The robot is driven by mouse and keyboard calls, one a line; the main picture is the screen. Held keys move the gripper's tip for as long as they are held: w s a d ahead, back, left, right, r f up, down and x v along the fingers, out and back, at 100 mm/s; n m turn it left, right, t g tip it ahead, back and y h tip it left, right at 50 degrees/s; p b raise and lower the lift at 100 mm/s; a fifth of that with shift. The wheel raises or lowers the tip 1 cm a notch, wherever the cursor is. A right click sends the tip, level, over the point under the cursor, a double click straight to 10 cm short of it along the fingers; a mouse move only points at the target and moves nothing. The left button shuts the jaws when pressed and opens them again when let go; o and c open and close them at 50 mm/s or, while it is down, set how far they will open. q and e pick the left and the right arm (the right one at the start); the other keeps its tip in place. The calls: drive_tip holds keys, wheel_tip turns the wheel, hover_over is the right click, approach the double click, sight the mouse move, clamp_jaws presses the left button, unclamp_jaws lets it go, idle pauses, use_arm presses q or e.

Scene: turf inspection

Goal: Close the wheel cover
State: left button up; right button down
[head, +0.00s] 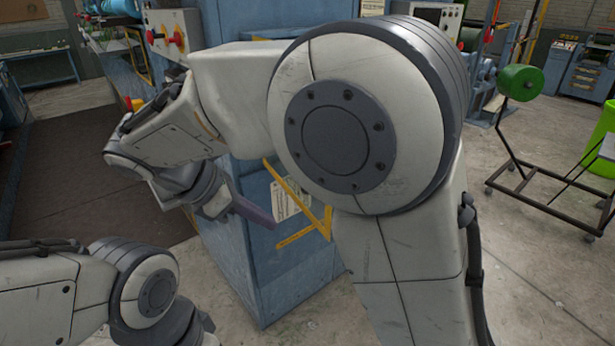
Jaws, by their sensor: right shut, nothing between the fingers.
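My right arm fills the middle of the head view and bends over to the left. My right gripper (254,212) is shut and empty, with its dark fingers in front of the blue machine cabinet (250,275). Yellow bars (293,238) forming an angled shape show on the cabinet side, just right of the fingertips. I cannot tell whether the fingers touch the cabinet or the bars. I cannot make out the wheel cover with certainty; my right arm hides much of the machine. My left arm is at the lower left, its gripper out of view.
A dark mat (75,180) covers the floor at left. At right stand a black wheeled cart (555,205), a green roll (520,82) and a green bin (600,140). Concrete floor at right front is clear.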

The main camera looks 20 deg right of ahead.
use_arm(q)
wheel_tip(320, 180, up, 4)
drive_tip(key=p, duration=0.3)
drive_tip(key=shift+r+p, duration=0.2)
drive_tip(key=shift+p, duration=0.1)
use_arm(e)
drive_tip(key=w+d+f, duration=0.2)
drive_tip(key=d, duration=0.3)
drive_tip(key=w+d+f+n+h, duration=0.1)
drive_tip(key=w+d+f, duration=0.1)
drive_tip(key=d, duration=0.4)
drive_tip(key=shift+f, duration=0.25)
drive_tip(key=shift+w+d, duration=0.1)
drive_tip(key=shift+d, duration=0.1)
